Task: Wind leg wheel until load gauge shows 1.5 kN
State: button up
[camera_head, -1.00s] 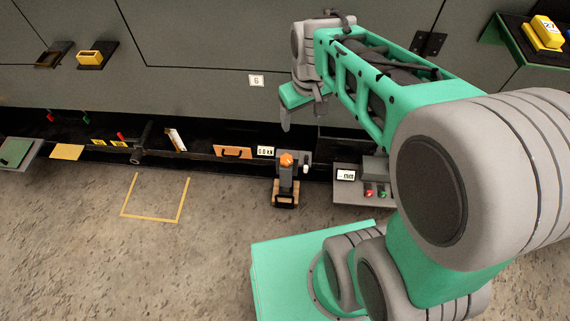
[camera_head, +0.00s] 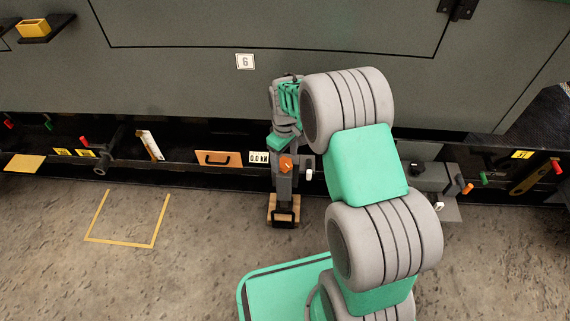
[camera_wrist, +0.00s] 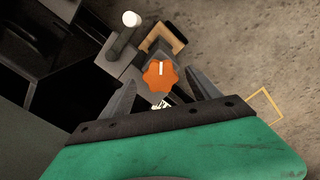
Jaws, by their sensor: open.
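The orange leg wheel (camera_head: 286,164), a lobed knob with a white mark, sits on top of the grey leg (camera_head: 284,190). The leg stands on a wooden block at the foot of the enclosure. The load gauge (camera_head: 259,157) beside it reads 0.0 kN. In the wrist view the wheel (camera_wrist: 160,76) lies ahead of my gripper (camera_wrist: 163,88), roughly between the two spread fingers. My gripper is open and holds nothing. I cannot tell how far the fingertips are from the wheel. In the head view my arm's end is just above the leg, its fingers largely hidden.
A white-tipped crank handle (camera_wrist: 131,20) sticks out close to the wheel; it also shows in the head view (camera_head: 308,174). A yellow outline (camera_head: 125,240) marks clear floor.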

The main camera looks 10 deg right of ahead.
jog(key=shift+f, duration=0.9)
jog(key=shift+r, duration=0.1)
jog(key=c, duration=1.3)
jog(key=shift+d, duration=0.1)
jog(key=shift+c, duration=0.3)
